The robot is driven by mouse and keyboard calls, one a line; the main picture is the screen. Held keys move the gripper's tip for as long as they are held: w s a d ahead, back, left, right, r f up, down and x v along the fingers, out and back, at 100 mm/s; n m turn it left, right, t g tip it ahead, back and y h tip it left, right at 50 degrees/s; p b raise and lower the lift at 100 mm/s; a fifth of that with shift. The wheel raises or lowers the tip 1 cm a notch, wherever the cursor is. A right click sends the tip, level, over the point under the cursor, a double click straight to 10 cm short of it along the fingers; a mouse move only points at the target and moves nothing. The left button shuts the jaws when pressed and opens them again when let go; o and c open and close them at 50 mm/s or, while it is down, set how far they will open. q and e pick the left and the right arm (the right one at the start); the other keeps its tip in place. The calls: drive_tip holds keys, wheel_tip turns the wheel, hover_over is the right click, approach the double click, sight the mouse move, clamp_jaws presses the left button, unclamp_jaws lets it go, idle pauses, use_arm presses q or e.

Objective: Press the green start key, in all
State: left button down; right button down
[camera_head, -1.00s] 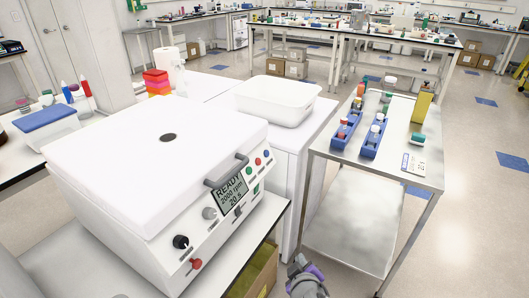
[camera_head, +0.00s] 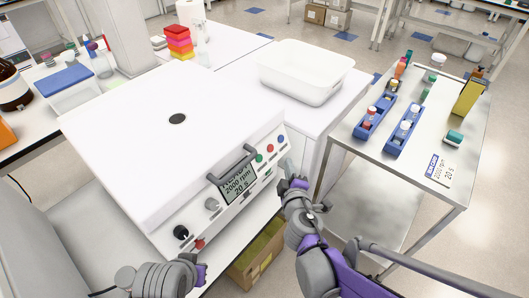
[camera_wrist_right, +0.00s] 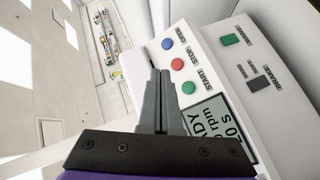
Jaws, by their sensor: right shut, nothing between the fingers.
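The white centrifuge-like machine (camera_head: 160,150) has a sloped front panel with a display (camera_head: 238,186). The green START key (camera_head: 258,159) sits in a row with the red STOP key (camera_head: 270,148) and blue OPEN key (camera_head: 281,138). In the right wrist view the green START key (camera_wrist_right: 188,87) is in plain sight, just right of my fingers. My right gripper (camera_head: 287,165) is shut and empty, in front of the panel's right end; its tips (camera_wrist_right: 157,75) appear apart from the key. My left gripper (camera_head: 199,273) is low near the machine's front, its fingers not discernible.
A second green key (camera_wrist_right: 230,39) and a dark BRAKE key (camera_wrist_right: 258,82) lie lower on the panel. A handle (camera_head: 232,165) juts out above the display. A white tub (camera_head: 305,72) stands behind; a metal cart (camera_head: 440,190) with blue racks is at right.

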sight(259, 158)
drive_tip(key=shift+s, duration=0.15)
drive_tip(key=w+a+f+b, duration=0.3)
drive_tip(key=w+a, duration=0.1)
drive_tip(key=a, duration=0.2)
drive_tip(key=shift+w+a+f, duration=0.25)
drive_tip(key=shift+w+f, duration=0.1)
drive_tip(key=shift+w, duration=0.05)
idle(2.0)
drive_tip(key=shift+w+a+f, duration=0.2)
drive_tip(key=shift+w+a, duration=0.05)
drive_tip(key=shift+a, duration=0.05)
drive_tip(key=shift+w+a+f, duration=0.15)
drive_tip(key=shift+w+a, duration=0.05)
drive_tip(key=shift+a, duration=0.05)
idle(0.8)
drive_tip(key=shift+s, duration=0.1)
drive_tip(key=shift+s+d+r+p, duration=0.3)
drive_tip(key=shift+s+d+r, duration=0.05)
drive_tip(key=shift+d, duration=0.25)
